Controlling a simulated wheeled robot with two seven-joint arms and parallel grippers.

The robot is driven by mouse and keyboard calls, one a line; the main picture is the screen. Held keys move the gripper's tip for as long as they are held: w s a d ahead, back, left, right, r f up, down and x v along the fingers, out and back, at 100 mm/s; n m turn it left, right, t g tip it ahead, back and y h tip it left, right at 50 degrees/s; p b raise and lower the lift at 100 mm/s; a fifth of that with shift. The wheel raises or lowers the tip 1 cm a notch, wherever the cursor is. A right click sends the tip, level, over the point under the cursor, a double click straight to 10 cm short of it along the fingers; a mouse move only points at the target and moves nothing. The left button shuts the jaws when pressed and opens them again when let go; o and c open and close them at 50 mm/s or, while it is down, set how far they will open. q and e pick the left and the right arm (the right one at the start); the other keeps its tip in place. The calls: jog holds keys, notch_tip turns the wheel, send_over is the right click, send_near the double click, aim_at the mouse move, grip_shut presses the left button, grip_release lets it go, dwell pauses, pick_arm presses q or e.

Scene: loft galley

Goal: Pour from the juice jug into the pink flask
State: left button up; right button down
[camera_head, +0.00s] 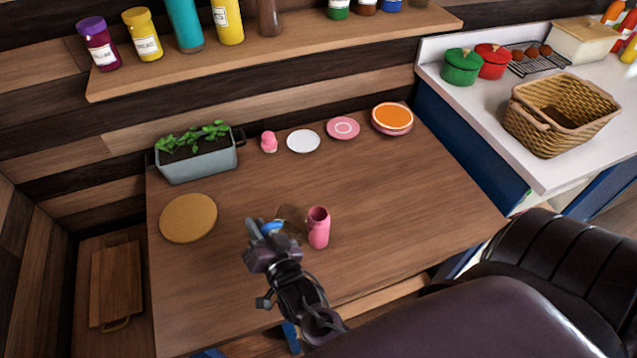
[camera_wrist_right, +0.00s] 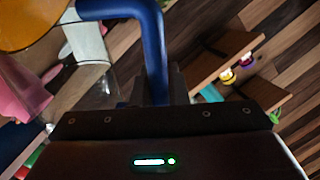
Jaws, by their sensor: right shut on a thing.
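The pink flask (camera_head: 318,228) stands upright on the wooden table, with its open mouth up. The juice jug (camera_head: 292,221) is a see-through brownish shape just left of the flask, partly hidden by my gripper. My right gripper (camera_head: 268,232) is shut on the jug's blue handle. In the right wrist view the blue handle (camera_wrist_right: 152,45) runs between the jaws, and orange (camera_wrist_right: 28,22) shows at the upper left. The flask (camera_wrist_right: 18,92) appears blurred at the left edge there. I cannot tell how far the jug tilts or whether juice flows. My left gripper is not in view.
A round cork mat (camera_head: 188,218) lies at the table's left. A planter (camera_head: 198,165), a small pink item (camera_head: 269,142) and several plates (camera_head: 303,141) line the back. A dark chair (camera_head: 540,265) stands at the right front. The table right of the flask is clear.

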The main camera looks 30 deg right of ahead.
jog(key=shift+w+d+r+m+p, duration=0.1)
jog(key=shift+d+r+m+p, duration=0.15)
jog(key=shift+d+r+m, duration=0.4)
jog(key=shift+w+d+r+m+p, duration=0.1)
jog(key=shift+d+r+m+p, duration=0.2)
jog(key=shift+r, duration=0.5)
jog(key=shift+s+d+r+m+y, duration=0.1)
jog(key=shift+d+r+m+y, duration=0.15)
jog(key=shift+r+m+y, duration=0.1)
jog(key=shift+w+d+r+m+g+y, duration=0.1)
jog(key=shift+d+r+m+g+y, duration=0.1)
jog(key=shift+d+r+m, duration=0.6)
jog(key=shift+w+d+r+m+g+y, duration=0.1)
jog(key=shift+d+r+m+g+y, duration=0.1)
jog(key=shift+d+r+m, duration=0.55)
dwell(1.8)
jog(key=shift+d+r+m+p, duration=0.25)
jog(key=shift+d+m+p, duration=0.1)
jog(key=shift+d+p, duration=0.4)
dwell(2.1)
